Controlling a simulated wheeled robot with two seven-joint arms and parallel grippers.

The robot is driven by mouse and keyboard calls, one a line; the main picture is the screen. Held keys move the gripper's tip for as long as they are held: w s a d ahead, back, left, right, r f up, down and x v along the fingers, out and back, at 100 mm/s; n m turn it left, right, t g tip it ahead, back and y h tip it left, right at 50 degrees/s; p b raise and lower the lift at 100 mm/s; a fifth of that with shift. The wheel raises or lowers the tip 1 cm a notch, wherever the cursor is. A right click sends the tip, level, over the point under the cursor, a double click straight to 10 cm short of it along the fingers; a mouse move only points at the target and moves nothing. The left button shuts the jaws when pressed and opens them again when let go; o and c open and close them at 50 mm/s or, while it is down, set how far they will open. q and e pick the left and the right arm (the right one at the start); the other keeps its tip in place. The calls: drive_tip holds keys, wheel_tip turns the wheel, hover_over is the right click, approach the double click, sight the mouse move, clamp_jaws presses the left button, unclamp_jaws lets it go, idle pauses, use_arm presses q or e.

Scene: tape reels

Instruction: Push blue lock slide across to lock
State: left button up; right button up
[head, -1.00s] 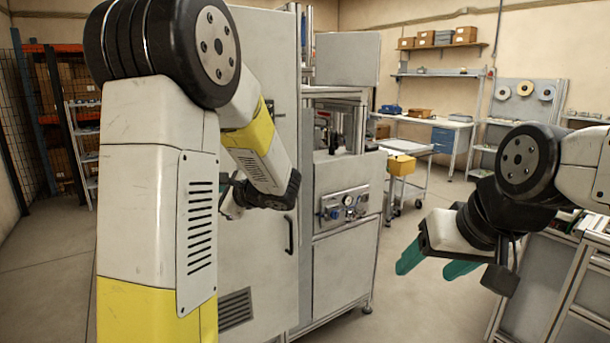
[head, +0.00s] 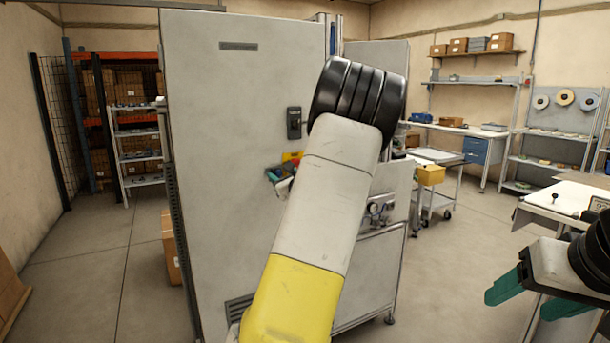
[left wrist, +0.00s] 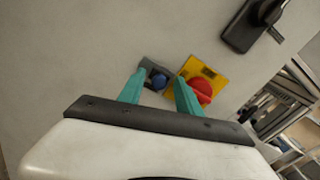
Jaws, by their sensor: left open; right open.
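The blue lock slide shows in the left wrist view as a round blue knob (left wrist: 159,82) on a small grey plate (left wrist: 149,67), fixed to the pale cabinet door. My left gripper (left wrist: 160,79) is open, its teal fingertips on either side of the knob in that picture; I cannot tell whether they touch it. In the head view the left gripper (head: 276,176) is at the cabinet face, partly hidden behind my own arm, and the blue knob cannot be made out. My right gripper (head: 518,304) is open and empty at the lower right, away from the cabinet.
A red rotary knob (left wrist: 201,91) on a yellow plate (left wrist: 209,72) sits right beside the blue knob, close to the right finger. A black door handle (head: 294,122) is above. A workbench (head: 560,198) stands near my right arm. The floor left of the cabinet (head: 230,90) is mostly clear.

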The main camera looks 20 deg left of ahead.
use_arm(q)
drive_tip(key=shift+w+a, duration=0.15)
clamp_jaws()
idle(1.4)
